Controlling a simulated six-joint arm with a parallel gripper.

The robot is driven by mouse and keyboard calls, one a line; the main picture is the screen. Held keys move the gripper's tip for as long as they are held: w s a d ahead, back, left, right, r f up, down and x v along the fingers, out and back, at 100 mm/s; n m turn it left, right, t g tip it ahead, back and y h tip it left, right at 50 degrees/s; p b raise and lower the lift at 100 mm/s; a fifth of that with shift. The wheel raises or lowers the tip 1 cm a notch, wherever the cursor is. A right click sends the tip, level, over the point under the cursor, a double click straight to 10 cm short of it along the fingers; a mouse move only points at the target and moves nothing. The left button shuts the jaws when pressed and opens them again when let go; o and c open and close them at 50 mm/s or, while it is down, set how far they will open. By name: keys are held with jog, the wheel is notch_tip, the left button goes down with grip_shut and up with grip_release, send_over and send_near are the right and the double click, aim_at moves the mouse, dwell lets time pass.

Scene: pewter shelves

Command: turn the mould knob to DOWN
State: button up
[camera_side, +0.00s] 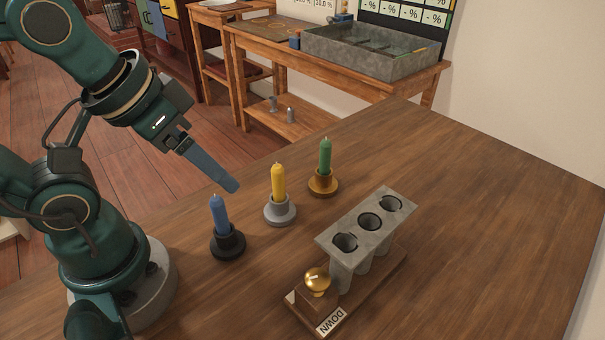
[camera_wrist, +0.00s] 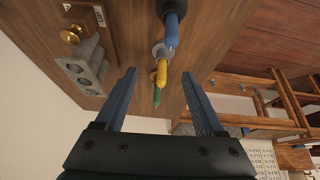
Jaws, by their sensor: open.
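The brass mould knob (camera_side: 317,280) sits on the front end of a wooden base, beside the grey metal mould (camera_side: 339,250) with three round openings. A white DOWN label (camera_side: 330,321) is on the base near the knob, and a second white plate lies on its other side. I cannot tell which way the knob points. In the wrist view the knob (camera_wrist: 70,35) and mould (camera_wrist: 84,70) are at upper left, outside my fingers. My gripper (camera_side: 232,186) is open and empty, above the table, left of and higher than the knob; its two blue fingers are apart in the wrist view.
A blue candle (camera_side: 219,214) in a black holder, a yellow candle (camera_side: 278,182) in a grey holder and a green candle (camera_side: 325,156) in a brass holder stand between my arm and the mould. The table's right side is clear. A grey tray (camera_side: 354,62) stands on a bench behind.

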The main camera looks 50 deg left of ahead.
aim_at(216, 198)
jog(key=d+r+n+g+y, duration=0.3)
jog(key=r+n+g+y, duration=0.15)
jog(key=n, duration=1.25)
jog(key=shift+g, duration=0.45)
jog(key=x, duration=1.2)
jog(key=shift+w+d+f, duration=0.1)
jog(key=shift+w+d, duration=0.1)
jog(key=shift+d, duration=0.05)
notch_tip(216, 198, up, 4)
jog(key=shift+r, duration=0.1)
jog(key=s+a+r, duration=0.4)
jog(key=a+r, duration=0.2)
jog(key=a, duration=0.4)
jog(key=shift+a, duration=0.2)
jog(key=shift+w+r, duration=0.1)
jog(key=shift+r, duration=0.05)
